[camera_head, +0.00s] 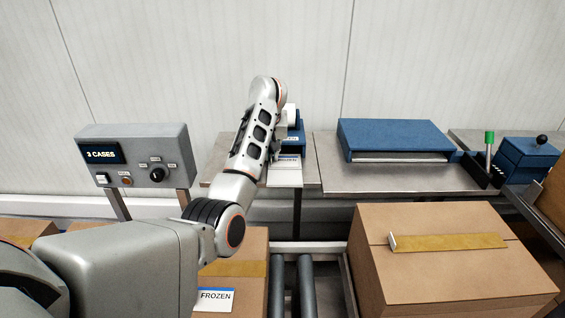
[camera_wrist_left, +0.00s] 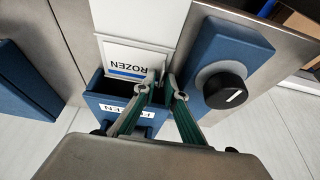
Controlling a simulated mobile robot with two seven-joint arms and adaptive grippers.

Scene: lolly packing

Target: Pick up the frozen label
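The frozen label (camera_wrist_left: 132,60), white with a blue stripe, sticks out of the mouth of a blue label dispenser (camera_wrist_left: 100,100) in the left wrist view. In the head view the label (camera_head: 289,158) shows small, partly beside my arm. My left gripper (camera_wrist_left: 163,84) has its two green-backed fingers close together with a narrow gap between the tips. The tips are at the label's lower right corner; I cannot tell whether they touch it. In the head view my left arm hides the fingers. My right gripper is not in view.
A carton bearing a FROZEN label (camera_head: 214,298) stands at the front, beside rollers (camera_head: 292,285) and another taped carton (camera_head: 450,275). A control panel (camera_head: 135,155) reads "3 CASES". A blue flat unit (camera_head: 395,135) sits on the metal bench (camera_head: 385,178). A black knob (camera_wrist_left: 224,90) is right of the fingers.

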